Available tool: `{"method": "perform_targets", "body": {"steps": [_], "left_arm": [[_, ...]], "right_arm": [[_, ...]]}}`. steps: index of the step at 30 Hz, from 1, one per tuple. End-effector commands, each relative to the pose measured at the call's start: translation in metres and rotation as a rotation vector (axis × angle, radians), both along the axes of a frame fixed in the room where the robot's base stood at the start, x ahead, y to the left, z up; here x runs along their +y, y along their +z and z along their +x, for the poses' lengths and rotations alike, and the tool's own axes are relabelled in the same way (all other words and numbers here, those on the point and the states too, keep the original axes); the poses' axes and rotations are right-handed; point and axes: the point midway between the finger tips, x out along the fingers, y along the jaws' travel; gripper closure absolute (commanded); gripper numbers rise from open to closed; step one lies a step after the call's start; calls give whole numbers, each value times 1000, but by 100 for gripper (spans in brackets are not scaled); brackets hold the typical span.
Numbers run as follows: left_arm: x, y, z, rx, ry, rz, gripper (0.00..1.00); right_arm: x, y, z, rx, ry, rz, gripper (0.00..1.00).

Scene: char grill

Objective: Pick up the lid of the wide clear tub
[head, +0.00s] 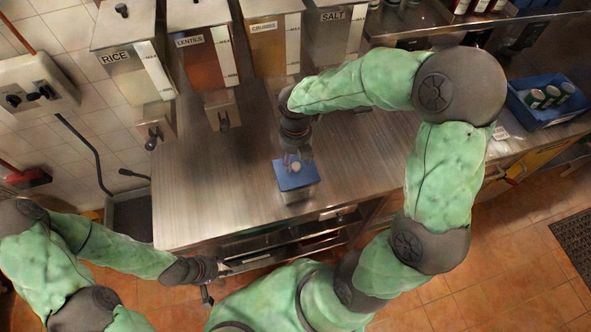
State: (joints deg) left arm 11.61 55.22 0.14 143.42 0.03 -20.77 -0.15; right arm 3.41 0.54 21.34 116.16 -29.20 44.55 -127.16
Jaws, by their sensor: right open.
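The wide clear tub (298,194) stands on the steel counter near its front edge. Its flat blue lid (303,182) is on top, with a small pale knob-like spot near the lid's middle. My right gripper (294,160) is open and points down at the lid from the far side, over its back part. I cannot tell whether its fingers touch the lid. My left gripper (217,283) is low in front of the counter, left of the tub, with its fingers spread and nothing between them.
Dispensers labelled RICE (130,60), LENTILS (200,55), CRUMBS (272,45) and SALT (335,35) line the back. A blue crate (548,118) with cans sits at the far right. A sink (132,215) is at the left. The counter (215,185) left of the tub is bare.

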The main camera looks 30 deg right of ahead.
Motion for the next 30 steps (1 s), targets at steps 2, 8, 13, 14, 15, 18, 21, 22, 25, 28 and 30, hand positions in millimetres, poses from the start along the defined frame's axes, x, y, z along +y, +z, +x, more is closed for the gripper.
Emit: {"method": "perform_targets", "body": {"steps": [2,8,13,14,15,18,21,22,25,28,30], "left_arm": [[0,-2,0,0,0,0,60],[0,-8,0,0,0,0,60],[0,-9,0,0,0,0,60],[0,-9,0,0,0,0,60],[0,-9,0,0,0,0,60],[0,-9,0,0,0,0,60],[0,-9,0,0,0,0,60],[0,-9,0,0,0,0,60],[0,-9,0,0,0,0,60],[0,-9,0,0,0,0,60],[0,-9,0,0,0,0,60]], "right_arm": [[-2,-11,1,4,-1,1,44],[-3,-39,4,4,-1,0,44],[-4,-47,5,0,-1,0,44],[-3,-48,5,0,-1,0,44],[-3,-48,5,0,-1,0,44],[-3,-47,5,0,-1,0,44],[-3,-47,5,0,0,0,64],[-3,-47,5,0,-1,0,72],[-3,-47,5,0,0,0,100],[-3,-47,4,1,0,1,100],[-3,-47,5,1,0,1,100]]}}
